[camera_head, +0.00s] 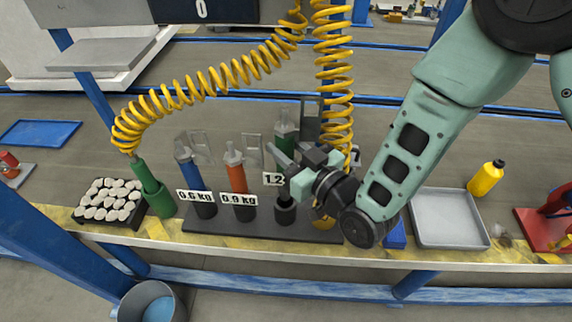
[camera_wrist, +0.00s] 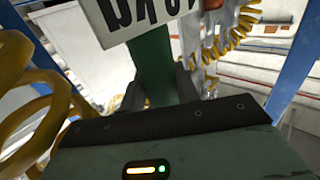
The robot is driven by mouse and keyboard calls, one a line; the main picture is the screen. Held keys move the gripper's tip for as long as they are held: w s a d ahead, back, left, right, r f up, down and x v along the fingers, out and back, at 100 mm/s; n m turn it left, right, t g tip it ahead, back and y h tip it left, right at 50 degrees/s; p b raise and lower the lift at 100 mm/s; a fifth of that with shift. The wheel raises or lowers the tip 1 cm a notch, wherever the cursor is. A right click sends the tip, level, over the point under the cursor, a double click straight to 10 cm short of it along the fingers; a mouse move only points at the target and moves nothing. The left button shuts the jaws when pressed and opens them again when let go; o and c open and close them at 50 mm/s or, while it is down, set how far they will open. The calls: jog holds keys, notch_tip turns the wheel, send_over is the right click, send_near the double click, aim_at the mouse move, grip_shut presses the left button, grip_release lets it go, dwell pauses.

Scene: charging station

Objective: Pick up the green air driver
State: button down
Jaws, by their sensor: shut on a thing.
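The green air driver (camera_head: 284,131) stands upright at the right end of the black rack, with a white 1.2 label (camera_head: 273,179) partly hidden by my gripper. Its label and top sit higher than those of its neighbours, so it looks raised; whether its lower end is clear of the black holder (camera_head: 285,212) I cannot tell. My gripper (camera_head: 294,158) comes from the right and is shut on its green body. In the wrist view, the green body (camera_wrist: 151,62) sits between the dark fingers (camera_wrist: 158,92), below an upside-down label (camera_wrist: 145,18).
A blue driver (camera_head: 187,160) labelled 0.6 KG and an orange driver (camera_head: 237,177) labelled 0.9 KG stand left in the rack (camera_head: 215,227). Another green tool (camera_head: 150,185) stands beside a box of pale round pieces. Yellow coiled hoses (camera_head: 334,75) hang close by. A grey tray (camera_head: 449,226) is right.

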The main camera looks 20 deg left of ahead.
notch_tip(320, 180, up, 19)
jog(key=shift+r+p, duration=0.15)
jog(key=shift+p, duration=0.4)
dwell(0.6)
